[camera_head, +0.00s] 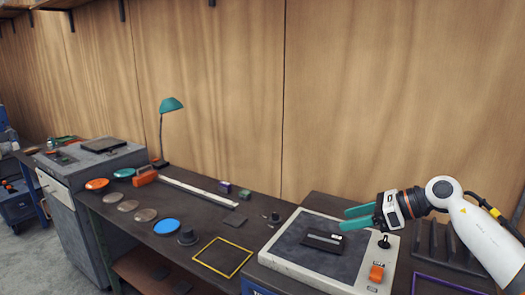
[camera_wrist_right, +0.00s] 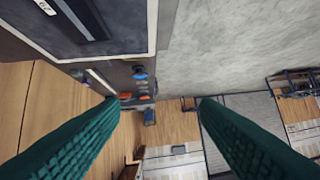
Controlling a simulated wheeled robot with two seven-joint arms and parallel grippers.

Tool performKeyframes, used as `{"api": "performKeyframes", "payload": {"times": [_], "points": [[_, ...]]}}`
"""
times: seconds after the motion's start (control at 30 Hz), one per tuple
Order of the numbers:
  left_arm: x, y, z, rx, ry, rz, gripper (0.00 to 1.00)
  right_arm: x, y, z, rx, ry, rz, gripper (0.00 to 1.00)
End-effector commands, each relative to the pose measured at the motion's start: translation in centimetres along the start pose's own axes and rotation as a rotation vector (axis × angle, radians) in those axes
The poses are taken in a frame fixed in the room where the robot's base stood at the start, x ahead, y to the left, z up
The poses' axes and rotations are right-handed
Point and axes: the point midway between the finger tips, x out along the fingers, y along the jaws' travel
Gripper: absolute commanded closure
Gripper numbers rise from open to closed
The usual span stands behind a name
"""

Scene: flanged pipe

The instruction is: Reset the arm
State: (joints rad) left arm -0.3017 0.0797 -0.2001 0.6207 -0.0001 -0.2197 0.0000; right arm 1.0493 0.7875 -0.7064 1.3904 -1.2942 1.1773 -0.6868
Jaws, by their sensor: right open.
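My right gripper (camera_head: 344,218) is open and empty, with its teal fingers pointing left above a white-rimmed machine (camera_head: 290,246) with a dark top. Its arm comes in from the right. In the right wrist view the two green ribbed fingers (camera_wrist_right: 157,104) are spread apart with nothing between them. My left gripper is not in view. A dark flat block (camera_head: 322,242) with a white label lies on the machine's dark top, below and left of the fingers. No flanged pipe can be made out.
The machine carries an orange switch (camera_head: 376,272) and a black knob (camera_head: 384,242). A yellow frame (camera_head: 222,257), a blue disc (camera_head: 167,226) and several other discs lie on the dark bench to the left. A teal lamp (camera_head: 171,105) stands behind. A black rack (camera_head: 447,243) stands right.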

Motion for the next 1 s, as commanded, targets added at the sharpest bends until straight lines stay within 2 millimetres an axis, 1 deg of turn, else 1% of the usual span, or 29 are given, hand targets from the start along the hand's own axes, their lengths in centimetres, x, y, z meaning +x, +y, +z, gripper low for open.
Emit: {"api": "performKeyframes", "payload": {"times": [0.03, 0.1, 0.13, 0.2, 0.27, 0.3, 0.37, 0.4, 0.47, 0.5, 0.57, 0.6, 0.67, 0.7, 0.77, 0.8, 0.87, 0.9, 1.0], "points": [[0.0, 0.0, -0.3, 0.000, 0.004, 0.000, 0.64, 2.9, -1.9, -0.4, 0.062, 0.115, -0.044, 0.44], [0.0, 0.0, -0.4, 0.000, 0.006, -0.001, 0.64, 5.5, -4.2, -1.8, 0.185, 0.303, -0.088, 0.44], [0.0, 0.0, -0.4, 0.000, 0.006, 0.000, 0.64, 6.2, -5.1, -2.4, 0.248, 0.383, -0.105, 0.44], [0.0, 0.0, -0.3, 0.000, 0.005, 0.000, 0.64, 7.2, -6.7, -3.3, 0.418, 0.565, -0.137, 0.44], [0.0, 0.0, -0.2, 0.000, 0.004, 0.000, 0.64, 7.5, -7.4, -3.6, 0.585, 0.712, -0.156, 0.44], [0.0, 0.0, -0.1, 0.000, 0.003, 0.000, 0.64, 7.4, -7.7, -3.5, 0.706, 0.804, -0.163, 0.44], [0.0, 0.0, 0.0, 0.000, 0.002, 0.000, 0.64, 7.1, -7.8, -2.7, 0.900, 0.934, -0.165, 0.44], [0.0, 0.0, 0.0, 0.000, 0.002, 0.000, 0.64, 6.8, -7.6, -1.7, 1.037, 1.015, -0.158, 0.44], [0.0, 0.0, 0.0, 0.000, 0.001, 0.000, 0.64, 6.2, -7.3, 0.4, 1.251, 1.126, -0.137, 0.44], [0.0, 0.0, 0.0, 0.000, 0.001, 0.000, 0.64, 5.9, -7.1, 2.2, 1.399, 1.194, -0.114, 0.44], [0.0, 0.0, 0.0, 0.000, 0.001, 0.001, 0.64, 5.5, -7.0, 5.5, 1.626, 1.283, -0.065, 0.44], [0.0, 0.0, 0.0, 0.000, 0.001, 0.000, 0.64, 5.2, -7.2, 8.0, 1.779, 1.336, -0.024, 0.44], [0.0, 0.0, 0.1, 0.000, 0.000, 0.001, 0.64, 5.0, -7.9, 12.2, 2.010, 1.400, 0.057, 0.44], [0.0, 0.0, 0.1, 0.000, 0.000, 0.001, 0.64, 4.9, -8.8, 15.1, 2.165, 1.435, 0.121, 0.44], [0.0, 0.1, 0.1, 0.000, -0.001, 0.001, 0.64, 4.7, -10.5, 19.3, 2.378, 1.470, 0.231, 0.44], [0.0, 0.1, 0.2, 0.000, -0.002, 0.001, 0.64, 4.6, -11.9, 21.8, 2.507, 1.483, 0.306, 0.44], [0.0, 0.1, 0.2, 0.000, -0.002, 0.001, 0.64, 4.5, -14.1, 24.9, 2.665, 1.490, 0.418, 0.44], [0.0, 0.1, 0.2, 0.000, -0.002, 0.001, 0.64, 4.3, -15.5, 26.6, -2.710, -1.466, -0.481, 0.44], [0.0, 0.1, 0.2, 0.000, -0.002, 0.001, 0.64, 4.0, -18.7, 29.8, -2.586, -1.304, -0.570, 0.44]]}}
